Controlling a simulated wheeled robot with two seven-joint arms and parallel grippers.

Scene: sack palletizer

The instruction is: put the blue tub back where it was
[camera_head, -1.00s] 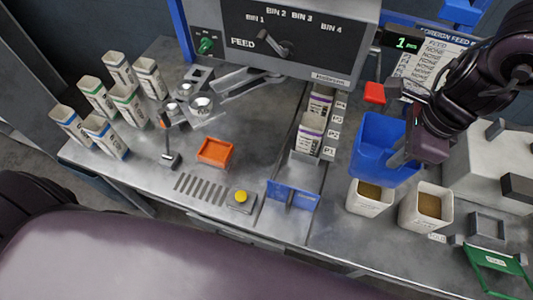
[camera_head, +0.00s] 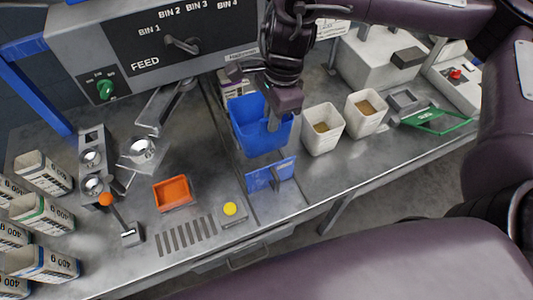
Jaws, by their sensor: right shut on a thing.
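My left gripper is not in view.
The cream tubs (camera_head: 322,130) and (camera_head: 366,114) hold brown grain. An orange tray (camera_head: 173,193), yellow button (camera_head: 230,209) and orange-tipped lever (camera_head: 118,217) are left of the lane. Several 400 g sacks (camera_head: 42,216) stand at far left.

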